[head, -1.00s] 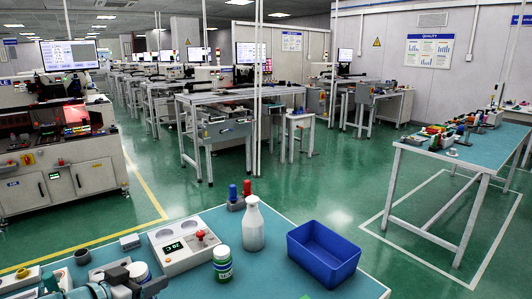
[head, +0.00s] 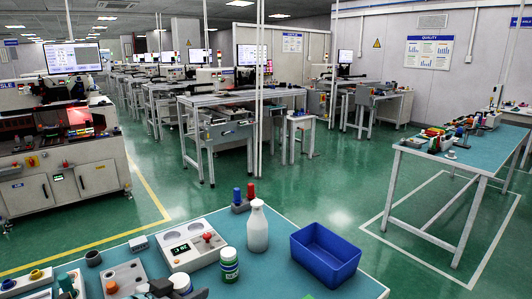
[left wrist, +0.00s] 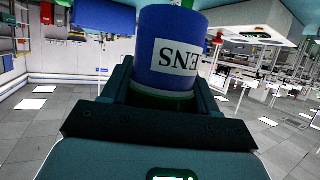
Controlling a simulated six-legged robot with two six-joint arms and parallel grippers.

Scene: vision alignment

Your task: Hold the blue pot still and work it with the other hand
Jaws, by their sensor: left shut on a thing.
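The blue pot (left wrist: 170,50) shows upside down in the left wrist view, with a white label reading "ENS". A dark green band shows at its end near the gripper. My left gripper (left wrist: 158,88) is shut on it, one finger on each side. In the head view my left gripper (head: 168,289) is at the bottom edge, mostly cut off. A round white-topped thing (head: 181,282) is beside it; I cannot tell whether this is the pot's top. My right gripper is in neither view.
Some bare surface lies between jar and bin.

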